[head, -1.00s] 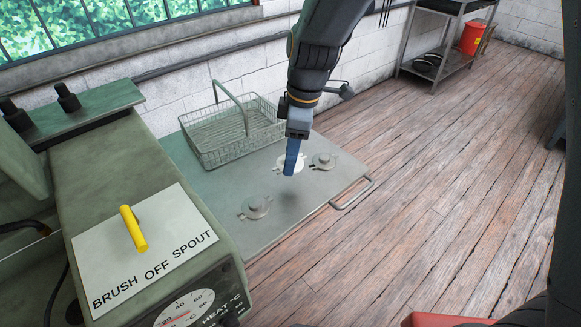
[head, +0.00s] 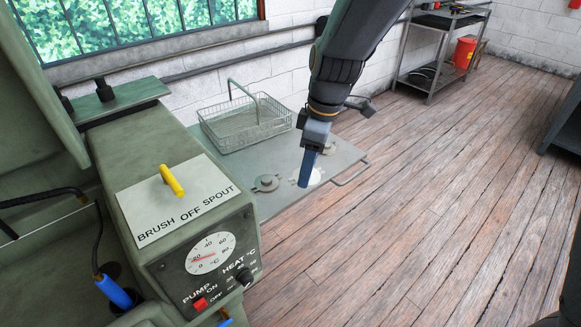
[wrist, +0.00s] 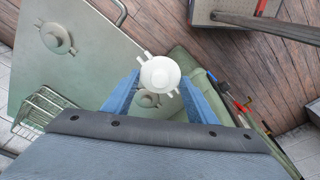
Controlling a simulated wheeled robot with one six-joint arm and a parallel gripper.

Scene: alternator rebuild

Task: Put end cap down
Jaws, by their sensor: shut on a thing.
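My gripper (head: 305,181) has blue fingers and is shut on a white end cap (wrist: 160,74), a round disc with a raised centre and small side lugs. In the head view the white end cap (head: 316,177) shows behind the fingertips, above the grey shelf (head: 240,162). Its height over the shelf is hard to judge. A grey end cap (head: 266,183) lies on the shelf left of my gripper. In the wrist view one grey end cap (wrist: 57,38) lies in the open, and another (wrist: 148,100) is partly hidden below the held one.
A wire basket (head: 245,125) with a raised handle stands at the back of the shelf. Wooden floor is open to the right.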

